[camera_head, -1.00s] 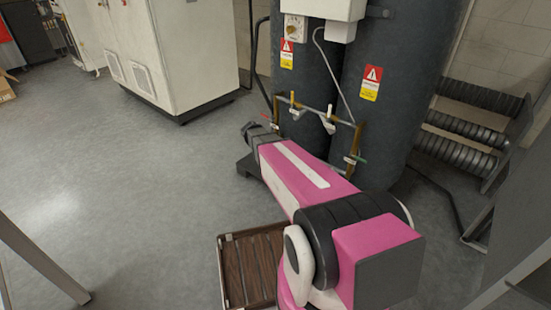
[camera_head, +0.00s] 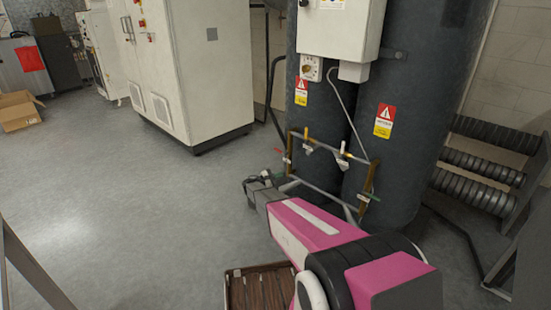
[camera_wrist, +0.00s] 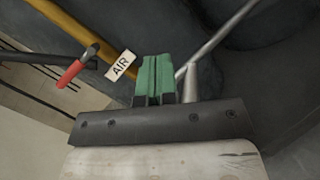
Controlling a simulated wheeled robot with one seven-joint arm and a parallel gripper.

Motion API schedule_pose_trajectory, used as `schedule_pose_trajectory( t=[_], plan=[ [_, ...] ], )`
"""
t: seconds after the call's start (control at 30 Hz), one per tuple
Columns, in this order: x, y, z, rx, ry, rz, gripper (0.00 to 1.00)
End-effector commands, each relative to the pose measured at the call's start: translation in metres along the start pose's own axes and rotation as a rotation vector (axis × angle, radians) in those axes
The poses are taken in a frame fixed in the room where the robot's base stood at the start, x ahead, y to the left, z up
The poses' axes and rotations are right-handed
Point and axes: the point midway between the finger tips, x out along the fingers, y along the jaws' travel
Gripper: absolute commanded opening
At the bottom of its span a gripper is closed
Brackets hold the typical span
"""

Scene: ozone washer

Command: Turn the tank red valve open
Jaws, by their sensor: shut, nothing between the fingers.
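A red valve handle (camera_head: 279,151) sticks out at the left end of the brass and steel pipework in front of the dark tanks (camera_head: 395,75). In the wrist view the red handle (camera_wrist: 73,71) is tilted and sits on the brass pipe (camera_wrist: 72,26), left of an AIR tag (camera_wrist: 121,66). My gripper (camera_wrist: 154,78) shows its green fingertips together with nothing held. It is to the right of the red handle and apart from it. In the head view my gripper (camera_head: 258,183) is low, below and slightly left of the handle; its fingertips are small and unclear there.
A white cabinet (camera_head: 190,75) stands behind left. A slatted brown crate (camera_head: 258,288) is on the floor below my arm.

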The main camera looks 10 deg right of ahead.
Motion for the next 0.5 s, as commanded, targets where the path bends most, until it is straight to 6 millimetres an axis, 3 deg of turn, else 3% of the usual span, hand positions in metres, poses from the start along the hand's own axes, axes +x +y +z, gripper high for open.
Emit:
schedule_pose_trajectory(
  t=[0.03,0.2,0.33,0.5],
  plan=[
    [-0.008,0.015,-0.028,-0.058,-0.041,0.081,0.0],
    [-0.035,0.045,-0.074,-0.223,-0.18,0.309,0.0],
    [-0.052,0.058,-0.095,-0.295,-0.257,0.415,0.0],
    [-0.059,0.063,-0.101,-0.328,-0.296,0.464,0.0]
  ],
)
